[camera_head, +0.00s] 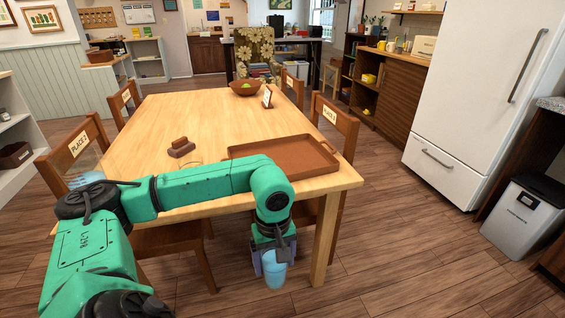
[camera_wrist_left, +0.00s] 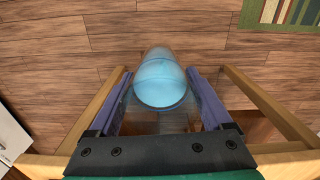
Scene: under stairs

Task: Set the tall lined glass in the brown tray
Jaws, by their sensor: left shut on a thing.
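My left gripper (camera_head: 272,250) is shut on a clear glass with a light blue inside (camera_head: 274,272), in front of the table's near edge. In the left wrist view the glass (camera_wrist_left: 162,82) sits between the two purple fingers, over the wooden floor; lines on it are too faint to tell. The brown tray (camera_head: 262,155) lies empty on the near right part of the table, behind my left arm's wrist. My right gripper is not in view.
The wooden table (camera_head: 220,118) holds a brown block-like object (camera_head: 181,147), a bowl (camera_head: 244,89) and a small card stand (camera_head: 267,97). A clear rim shows behind my arm. Chairs, one at right (camera_head: 335,122), stand around the table. Another blue-filled glass (camera_head: 88,178) shows at left.

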